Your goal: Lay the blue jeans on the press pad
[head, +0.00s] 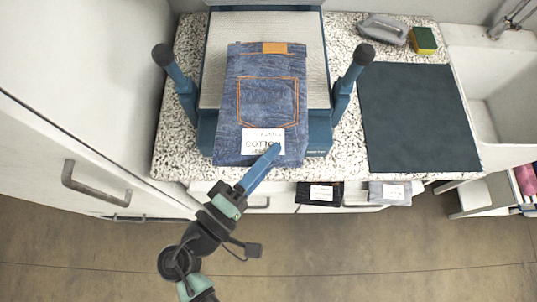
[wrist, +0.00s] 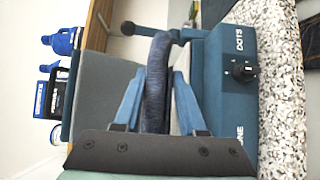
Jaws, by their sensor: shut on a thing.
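The folded blue jeans (head: 268,100), with an orange-stitched pocket, a tan waist patch and a white "COTTON" tag, show over the press pad (head: 218,70) in the head view. They cover the pad's middle and reach past its front edge over the blue press body. My gripper (head: 274,152) is shut on their front end. In the wrist view the jeans (wrist: 158,85) stand as a thick fold between my two blue fingers (wrist: 158,108). Whether the jeans touch the pad is hidden.
Blue posts with black knobs (head: 165,55) (head: 362,55) rise on both sides of the press. Tagged folded garments (head: 318,193) (head: 390,193) sit below the counter.

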